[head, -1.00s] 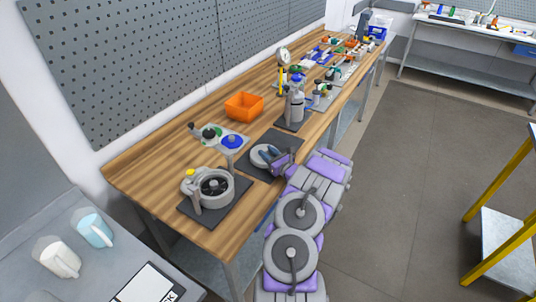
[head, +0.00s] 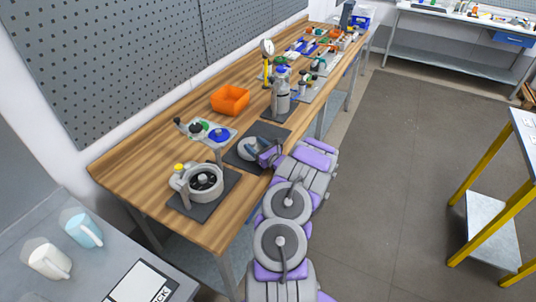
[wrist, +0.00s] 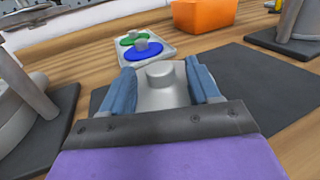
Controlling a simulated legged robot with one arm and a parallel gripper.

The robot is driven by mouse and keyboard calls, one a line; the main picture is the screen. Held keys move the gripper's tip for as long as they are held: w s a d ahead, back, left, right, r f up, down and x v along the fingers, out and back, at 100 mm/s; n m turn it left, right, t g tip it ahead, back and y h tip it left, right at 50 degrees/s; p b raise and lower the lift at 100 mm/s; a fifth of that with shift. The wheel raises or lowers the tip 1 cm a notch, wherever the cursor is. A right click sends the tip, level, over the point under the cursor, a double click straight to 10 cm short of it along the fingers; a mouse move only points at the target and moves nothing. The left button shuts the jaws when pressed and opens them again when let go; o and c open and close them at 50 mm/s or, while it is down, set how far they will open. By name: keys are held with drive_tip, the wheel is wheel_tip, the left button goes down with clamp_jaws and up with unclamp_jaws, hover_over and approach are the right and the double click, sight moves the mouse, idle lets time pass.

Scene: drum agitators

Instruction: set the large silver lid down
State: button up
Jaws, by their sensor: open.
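The large silver lid (head: 249,149) lies on a dark mat (head: 238,163) on the wooden bench. In the wrist view the lid (wrist: 162,97) shows its round knob between my two blue fingers. My gripper (head: 262,150) is open, with one finger on each side of the knob and a visible gap beside it. In the wrist view my gripper (wrist: 160,85) hides the near part of the lid. I cannot tell whether the fingers touch the lid's top.
A silver drum (head: 204,183) with a dark inside stands open on a mat to the left. Behind the lid are a plate with green and blue discs (head: 210,132) and an orange bin (head: 230,100). A grey cylinder (head: 281,95) stands to the right.

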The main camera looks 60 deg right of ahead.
drive_tip(key=shift+s+a+f, duration=0.15)
drive_tip(key=shift+f, duration=0.35)
drive_tip(key=shift+s+a+f, duration=0.1)
drive_tip(key=shift+f, duration=0.35)
drive_tip(key=shift+s, duration=0.2)
drive_tip(key=v, duration=0.3)
drive_tip(key=r+p+v, duration=0.1)
drive_tip(key=v, duration=0.3)
drive_tip(key=p+v, duration=0.1)
drive_tip(key=v, duration=0.2)
drive_tip(key=shift+s+d+r, duration=0.15)
drive_tip(key=shift+s, duration=0.15)
drive_tip(key=shift+s+d+r, duration=0.1)
drive_tip(key=shift+s+d, duration=0.05)
drive_tip(key=shift+s, duration=0.15)
